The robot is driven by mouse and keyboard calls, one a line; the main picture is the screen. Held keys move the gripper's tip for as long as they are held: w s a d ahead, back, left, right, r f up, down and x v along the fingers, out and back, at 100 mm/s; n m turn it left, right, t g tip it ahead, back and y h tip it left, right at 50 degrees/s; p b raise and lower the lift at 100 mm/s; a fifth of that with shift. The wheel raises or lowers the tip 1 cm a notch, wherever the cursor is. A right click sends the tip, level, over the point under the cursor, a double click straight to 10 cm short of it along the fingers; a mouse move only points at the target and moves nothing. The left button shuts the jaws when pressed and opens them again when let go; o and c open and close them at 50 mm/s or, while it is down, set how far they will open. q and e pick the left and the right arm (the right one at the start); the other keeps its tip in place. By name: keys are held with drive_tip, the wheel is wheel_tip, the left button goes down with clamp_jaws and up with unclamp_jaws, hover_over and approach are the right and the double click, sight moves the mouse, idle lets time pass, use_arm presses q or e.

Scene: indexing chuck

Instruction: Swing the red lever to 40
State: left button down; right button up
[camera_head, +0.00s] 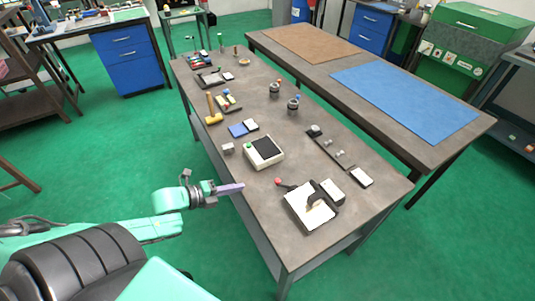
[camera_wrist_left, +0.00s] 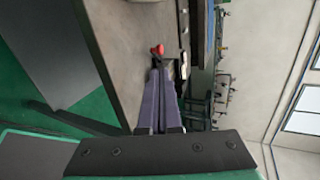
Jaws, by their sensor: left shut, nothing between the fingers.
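The red lever shows as a red knob (camera_head: 278,181) on a short dark arm, at the left side of a dark device with a white plate (camera_head: 310,212) near the table's front. Any scale marks, including 40, are too small to read. My left gripper (camera_head: 241,187), with purple fingers, is shut and empty at the table's left edge, left of the knob and apart from it. In the left wrist view the red knob (camera_wrist_left: 157,49) appears just beyond the shut fingertips (camera_wrist_left: 158,72). The lever's arm is mostly hidden there. My right gripper is not in view.
A white box with a black top (camera_head: 264,152) stands behind the device. A white block (camera_head: 332,190) sits at its right, and a small grey block (camera_head: 228,148) lies near the left edge. The grey tabletop (camera_head: 365,220) is bare at the front right.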

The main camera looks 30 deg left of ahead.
use_arm(q)
drive_tip(key=shift+n, duration=0.5)
drive_tip(key=b+x, duration=0.1)
drive_tip(key=x, duration=0.3)
drive_tip(key=f+b+x, duration=0.1)
drive_tip(key=x, duration=0.1)
drive_tip(key=shift+s+d+b, duration=0.2)
drive_tip(key=shift+d+b, duration=0.1)
drive_tip(key=shift+b, duration=0.05)
drive_tip(key=shift+g+y, duration=0.3)
drive_tip(key=x, duration=0.3)
drive_tip(key=r+x, duration=0.1)
drive_tip(key=x, duration=0.2)
drive_tip(key=shift+w+d+f, duration=0.1)
drive_tip(key=shift+w+d, duration=0.15)
drive_tip(key=shift+w, duration=0.1)
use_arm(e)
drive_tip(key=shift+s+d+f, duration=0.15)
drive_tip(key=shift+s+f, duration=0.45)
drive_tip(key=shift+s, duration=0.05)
use_arm(q)
drive_tip(key=shift+s, duration=0.1)
